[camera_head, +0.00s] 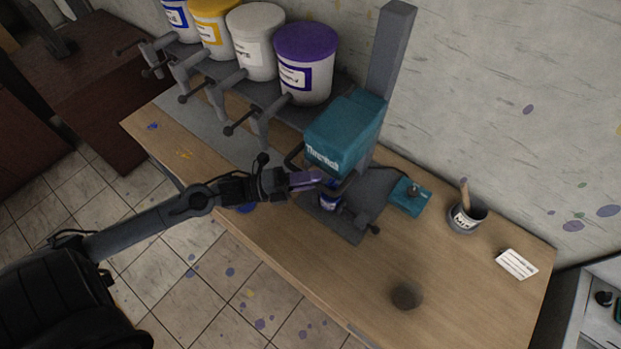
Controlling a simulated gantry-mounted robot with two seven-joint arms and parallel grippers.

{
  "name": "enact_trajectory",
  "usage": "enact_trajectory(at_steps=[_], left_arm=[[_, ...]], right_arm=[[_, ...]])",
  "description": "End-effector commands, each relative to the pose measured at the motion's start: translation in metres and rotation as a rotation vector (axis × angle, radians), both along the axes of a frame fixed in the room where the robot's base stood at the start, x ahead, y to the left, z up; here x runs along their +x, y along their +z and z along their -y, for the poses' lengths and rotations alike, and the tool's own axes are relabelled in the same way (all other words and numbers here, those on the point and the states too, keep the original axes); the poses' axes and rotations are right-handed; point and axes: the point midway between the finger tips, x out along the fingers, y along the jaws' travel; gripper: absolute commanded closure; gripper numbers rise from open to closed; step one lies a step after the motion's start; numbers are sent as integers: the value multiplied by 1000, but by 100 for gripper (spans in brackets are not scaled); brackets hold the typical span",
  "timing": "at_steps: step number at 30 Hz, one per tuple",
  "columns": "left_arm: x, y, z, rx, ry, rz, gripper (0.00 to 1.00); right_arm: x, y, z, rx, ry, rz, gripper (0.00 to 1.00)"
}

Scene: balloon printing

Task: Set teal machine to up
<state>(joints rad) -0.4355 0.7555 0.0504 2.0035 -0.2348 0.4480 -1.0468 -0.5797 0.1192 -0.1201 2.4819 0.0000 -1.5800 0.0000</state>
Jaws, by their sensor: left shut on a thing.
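The teal machine (345,135) has a boxy teal head with white lettering, mounted on a tall grey column (391,45) above a dark base plate (345,225). A dark handle (294,153) sticks out at the front of the head. My left gripper (312,180) reaches in from the left and is shut on the handle at the head's front lower edge. Purple shows at its fingers; the exact contact is too small to make out. A small jar with a blue-purple label (330,198) stands below the head, partly hidden. My right gripper is not in view.
Several paint buckets, including a purple-lidded one (306,62), stand on a rack with levers behind left. A teal box with a knob (410,196), a cup with a brush (466,217), a white card (516,263) and a dark round object (407,296) lie right.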

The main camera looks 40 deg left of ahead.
Motion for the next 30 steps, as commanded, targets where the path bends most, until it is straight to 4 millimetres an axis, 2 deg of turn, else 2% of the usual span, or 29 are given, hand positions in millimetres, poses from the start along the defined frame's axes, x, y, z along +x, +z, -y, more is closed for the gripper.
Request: enact_trajectory(at_steps=[1, 4, 5, 8, 20, 30], left_arm=[[1, 8, 1, -4, -3, 21, 100], [1, 9, 1, -4, -3, 24, 100], [1, 9, 1, -5, -3, 24, 76], [1, 9, 1, -4, -3, 24, 60], [-4, 3, -3, -3, -1, 12, 60], [-36, -4, -31, -2, -2, 11, 60]], right_arm=[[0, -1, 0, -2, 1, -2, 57], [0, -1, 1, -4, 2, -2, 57], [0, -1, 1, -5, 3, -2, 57], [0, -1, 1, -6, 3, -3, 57], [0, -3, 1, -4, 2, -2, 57], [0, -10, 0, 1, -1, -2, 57]])
